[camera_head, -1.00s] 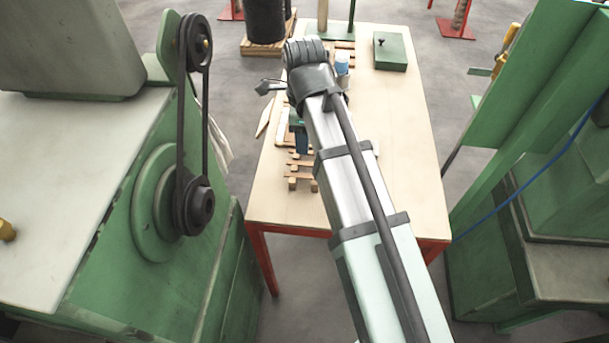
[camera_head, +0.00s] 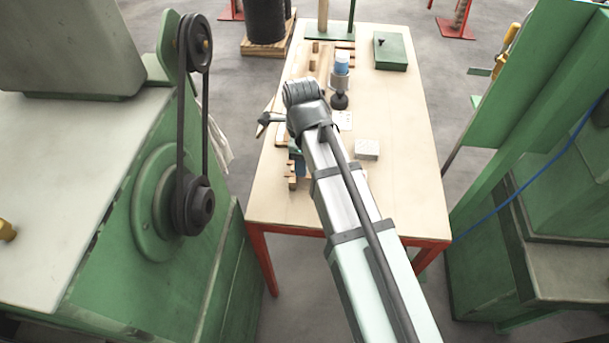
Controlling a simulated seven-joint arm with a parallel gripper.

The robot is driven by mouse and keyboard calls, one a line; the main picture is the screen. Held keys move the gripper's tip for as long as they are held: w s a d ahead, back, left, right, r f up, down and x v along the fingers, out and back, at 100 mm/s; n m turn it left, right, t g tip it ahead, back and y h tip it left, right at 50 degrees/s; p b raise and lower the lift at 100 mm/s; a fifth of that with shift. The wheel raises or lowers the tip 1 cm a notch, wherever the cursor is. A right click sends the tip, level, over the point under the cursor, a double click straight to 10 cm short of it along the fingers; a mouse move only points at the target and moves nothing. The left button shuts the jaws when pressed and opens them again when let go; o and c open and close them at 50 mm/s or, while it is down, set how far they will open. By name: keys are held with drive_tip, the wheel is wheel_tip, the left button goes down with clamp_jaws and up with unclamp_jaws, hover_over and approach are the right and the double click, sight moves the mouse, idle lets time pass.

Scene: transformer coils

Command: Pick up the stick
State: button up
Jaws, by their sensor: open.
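My gripper (camera_head: 264,120) points left from the end of my arm, low over the left edge of the wooden table (camera_head: 400,185). Its small dark fingers are open, and nothing shows held between them. A thin, pale, pointed piece (camera_head: 271,105), which looks like the stick, lies along the table's left edge. My gripper overlaps it in the picture and hides part of it. I cannot tell whether they touch.
A blue-topped cylinder (camera_head: 341,65) with a dark knob-shaped piece (camera_head: 339,101) before it stands mid-table. A pale block (camera_head: 366,149) lies right of my arm, a green box (camera_head: 390,52) at back right. Wooden pieces (camera_head: 298,170) are partly behind my arm. The table's front right is clear.

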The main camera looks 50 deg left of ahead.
drive_tip(key=shift+w+a+f, duration=0.1)
drive_tip(key=shift+w+f, duration=0.1)
drive_tip(key=shift+f, duration=1.05)
drive_tip(key=shift+w+f, duration=0.15)
drive_tip(key=shift+f, duration=1.1)
clamp_jaws()
